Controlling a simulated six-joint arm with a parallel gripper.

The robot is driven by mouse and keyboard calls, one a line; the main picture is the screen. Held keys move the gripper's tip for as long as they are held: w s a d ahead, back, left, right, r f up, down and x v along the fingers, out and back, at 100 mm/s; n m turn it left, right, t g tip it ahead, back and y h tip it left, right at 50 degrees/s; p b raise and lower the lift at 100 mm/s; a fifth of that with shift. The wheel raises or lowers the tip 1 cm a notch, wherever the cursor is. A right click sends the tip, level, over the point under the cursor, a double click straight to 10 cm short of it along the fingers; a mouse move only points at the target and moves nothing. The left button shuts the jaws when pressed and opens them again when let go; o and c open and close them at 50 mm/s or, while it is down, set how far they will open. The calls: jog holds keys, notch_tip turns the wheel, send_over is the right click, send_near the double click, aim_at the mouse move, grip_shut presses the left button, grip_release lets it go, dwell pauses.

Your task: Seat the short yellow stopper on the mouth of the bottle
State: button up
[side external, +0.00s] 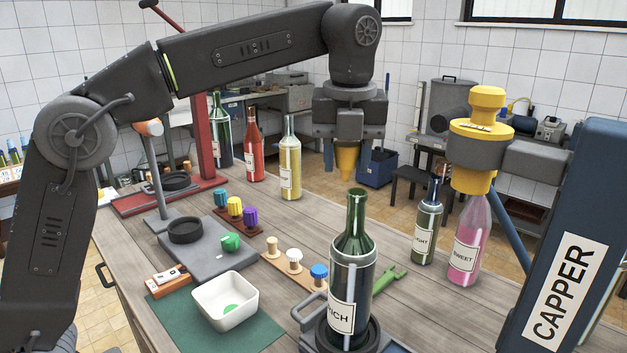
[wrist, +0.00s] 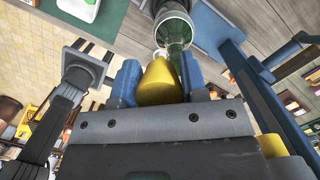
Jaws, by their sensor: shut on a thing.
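The yellow stopper (side external: 347,160) is a tapered plug, narrow end down. My gripper (side external: 348,148) is shut on it and holds it in the air; in the wrist view the yellow stopper (wrist: 160,82) sits between the blue fingers (wrist: 126,84). The green glass bottle (side external: 353,255) with a label ending in "ICH" stands upright in a dark round holder at the front. Its open mouth (side external: 357,193) appears just below and slightly right of the stopper's tip. The bottle (wrist: 174,28) lies just beyond the tip in the wrist view. A gap shows; its depth is unclear.
A blue capper (side external: 571,240) stands at right, its yellow head (side external: 480,135) over a pink bottle (side external: 467,240). A dark bottle (side external: 427,230), green wrench (side external: 388,286) and wooden strip of stoppers (side external: 291,270) are near. A white bowl (side external: 225,303) sits left.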

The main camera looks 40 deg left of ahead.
jog(key=shift+s+d+r+m, duration=0.15)
jog(key=shift+d+r+m, duration=0.05)
jog(key=shift+d+r, duration=0.45)
jog(key=shift+s+d+r+m, duration=0.1)
jog(key=shift+d+r+m, duration=0.1)
jog(key=shift+d+r, duration=0.4)
jog(key=shift+d+f, duration=0.1)
jog(key=shift+f, duration=0.15)
jog(key=shift+f, duration=0.95)
jog(key=shift+f, duration=1.35)
jog(key=shift+r, duration=0.1)
jog(key=shift+r, duration=1.5)
jog(key=shift+n, duration=0.3)
jog(key=shift+f, duration=1.6)
dwell(0.7)
